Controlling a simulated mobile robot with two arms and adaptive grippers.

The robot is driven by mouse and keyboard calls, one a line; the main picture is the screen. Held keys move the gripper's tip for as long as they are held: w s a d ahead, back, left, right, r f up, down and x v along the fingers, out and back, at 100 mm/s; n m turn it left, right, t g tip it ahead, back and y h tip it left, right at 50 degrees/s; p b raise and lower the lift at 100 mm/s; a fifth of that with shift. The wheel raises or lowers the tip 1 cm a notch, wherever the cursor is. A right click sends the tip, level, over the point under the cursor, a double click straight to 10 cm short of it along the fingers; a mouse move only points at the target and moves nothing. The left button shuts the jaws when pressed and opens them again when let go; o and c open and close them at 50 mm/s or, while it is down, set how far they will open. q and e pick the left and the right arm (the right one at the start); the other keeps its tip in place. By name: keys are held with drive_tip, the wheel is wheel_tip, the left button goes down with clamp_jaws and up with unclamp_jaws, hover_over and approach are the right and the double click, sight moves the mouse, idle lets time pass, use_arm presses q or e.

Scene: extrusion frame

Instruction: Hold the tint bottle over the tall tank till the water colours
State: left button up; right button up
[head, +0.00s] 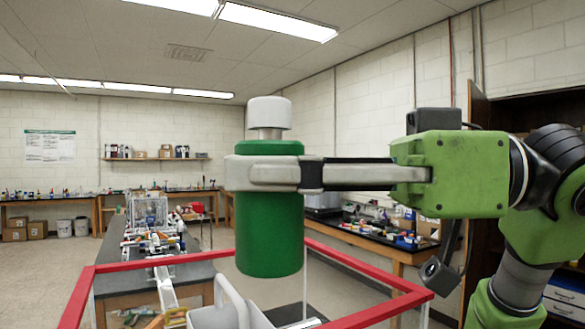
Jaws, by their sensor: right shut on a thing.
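A green bottle (268,230) with a white cap (268,113) is upright in the middle of the head view. My right gripper (262,173) comes in from the right, its fingers shut around the bottle's upper part. The bottle hangs clear of any surface, its lower end overlapping a red-rimmed frame (372,279) in the picture. I cannot tell whether this red rim belongs to the tall tank; its lower part is cut off. No water or colour can be made out.
A long bench (185,276) with equipment lies beyond at left. A cluttered side bench (372,250) runs along the right wall. Floor is open at far left.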

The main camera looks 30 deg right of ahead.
drive_tip(key=shift+w+f, duration=0.1)
drive_tip(key=shift+w, duration=0.35)
drive_tip(key=shift+w+d, duration=0.1)
drive_tip(key=shift+w, duration=0.2)
drive_tip(key=shift+w+d+f, duration=0.15)
drive_tip(key=shift+w, duration=0.2)
use_arm(q)
drive_tip(key=shift+w+a+f, duration=0.15)
drive_tip(key=shift+w+a, duration=0.15)
drive_tip(key=shift+w, duration=0.1)
use_arm(e)
drive_tip(key=w+f, duration=0.1)
drive_tip(key=w, duration=0.7)
drive_tip(key=shift+w+f, duration=0.2)
drive_tip(key=shift+f, duration=0.05)
idle(0.5)
